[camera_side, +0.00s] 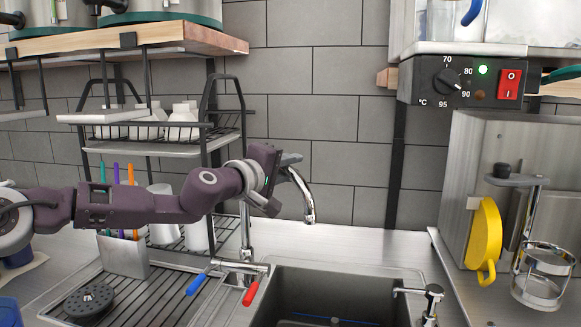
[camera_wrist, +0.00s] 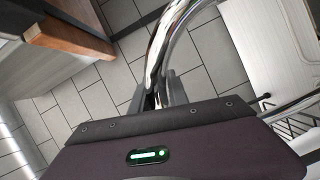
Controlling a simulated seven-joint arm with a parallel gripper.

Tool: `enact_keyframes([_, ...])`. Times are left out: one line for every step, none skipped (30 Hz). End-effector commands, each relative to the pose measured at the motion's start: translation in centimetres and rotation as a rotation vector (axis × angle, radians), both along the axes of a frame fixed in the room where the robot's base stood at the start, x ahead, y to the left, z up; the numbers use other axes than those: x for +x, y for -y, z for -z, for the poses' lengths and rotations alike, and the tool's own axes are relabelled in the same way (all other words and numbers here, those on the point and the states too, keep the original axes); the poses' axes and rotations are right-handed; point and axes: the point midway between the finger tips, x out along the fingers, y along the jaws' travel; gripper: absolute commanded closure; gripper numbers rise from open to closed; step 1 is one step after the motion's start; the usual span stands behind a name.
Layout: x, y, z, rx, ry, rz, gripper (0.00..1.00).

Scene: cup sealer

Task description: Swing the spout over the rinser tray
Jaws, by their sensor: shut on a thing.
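The chrome gooseneck spout (camera_side: 304,190) rises from the faucet behind the sink. Its free end hangs down over the sink's back edge area, to the right of the faucet column. My gripper (camera_side: 288,163) reaches in from the left and is shut on the curved upper part of the spout. In the wrist view the chrome spout (camera_wrist: 160,50) runs between my gripper's two fingers (camera_wrist: 158,98). A slatted tray (camera_side: 165,298), apparently the rinser tray, lies left of the sink with a round black grate (camera_side: 90,302) on it. The spout's end is not over this tray.
The sink (camera_side: 345,272) is at front centre. Blue and red tap handles (camera_side: 196,284) stand at its left. A wire rack (camera_side: 215,150) with cups stands behind my arm. A small tap (camera_side: 431,297) is right of the sink.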

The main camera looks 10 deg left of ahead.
Motion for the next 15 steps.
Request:
enact_keyframes([-0.03, 0.03, -0.07, 0.0, 0.001, 0.0, 1.0])
enact_keyframes([-0.03, 0.03, -0.07, 0.0, 0.001, 0.0, 1.0])
enact_keyframes([-0.03, 0.03, -0.07, 0.0, 0.001, 0.0, 1.0])
enact_keyframes([-0.03, 0.04, -0.07, 0.0, 0.001, 0.0, 1.0])
enact_keyframes([-0.03, 0.03, -0.08, 0.0, 0.001, 0.0, 1.0])
enact_keyframes([-0.04, 0.03, -0.08, 0.0, 0.001, 0.001, 1.0])
enact_keyframes([-0.04, 0.01, -0.08, -0.001, 0.001, 0.002, 1.0])
enact_keyframes([-0.07, -0.01, -0.07, -0.001, 0.001, 0.004, 1.0])
enact_keyframes([-0.12, -0.04, -0.06, 0.0, 0.001, 0.009, 1.0])
enact_keyframes([-0.19, -0.04, -0.06, 0.0, 0.001, 0.014, 1.0])
enact_keyframes([-0.27, -0.1, -0.05, -0.002, 0.0, 0.021, 1.0])
enact_keyframes([-0.38, -0.21, -0.04, -0.001, 0.001, 0.031, 1.0])
enact_keyframes([-0.52, -0.24, -0.05, -0.001, 0.0, 0.042, 1.0])
enact_keyframes([-0.64, -0.36, -0.04, -0.001, 0.0, 0.054, 1.0])
enact_keyframes([-0.89, -0.45, -0.04, -0.002, -0.001, 0.074, 1.0])
